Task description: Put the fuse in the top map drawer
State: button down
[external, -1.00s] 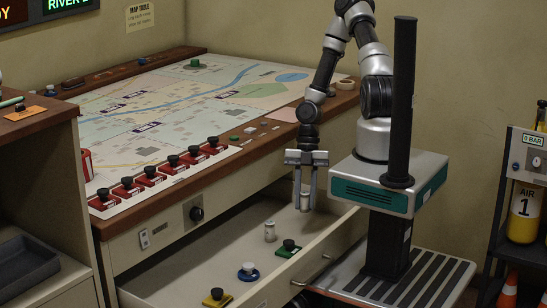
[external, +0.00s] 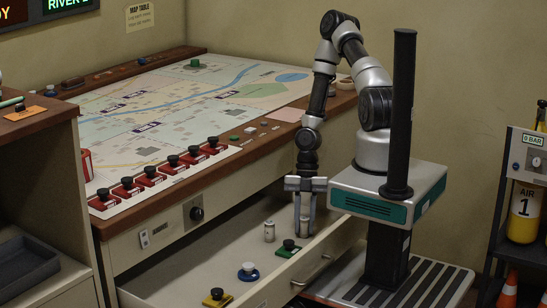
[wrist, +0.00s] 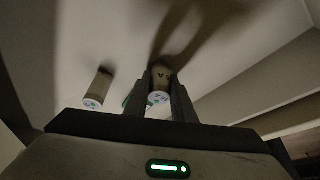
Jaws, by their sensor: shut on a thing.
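The top map drawer (external: 190,272) is pulled open below the map table. My gripper (external: 304,228) points down inside it, at its right end. In the wrist view, my gripper (wrist: 160,100) is shut on the fuse (wrist: 158,98), a small tan cylinder with a pale, marked end. The fingers hide the fuse in the external view. A second, similar cylinder (external: 269,231) stands in the drawer left of my gripper, apart from it. It also shows in the wrist view (wrist: 98,88).
In the drawer are a green-based knob (external: 288,246), a blue-based knob (external: 248,272) and a yellow-based knob (external: 217,298). The drawer front (external: 310,262) rises close to my gripper. Several red blocks with black knobs line the table's front edge.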

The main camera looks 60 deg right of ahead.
jog(key=c, duration=1.5)
grip_release()
jog(key=p+v, duration=0.3)
jog(key=v, duration=0.4)
jog(key=shift+d+r, duration=0.1)
jog(key=shift+r, duration=0.2)
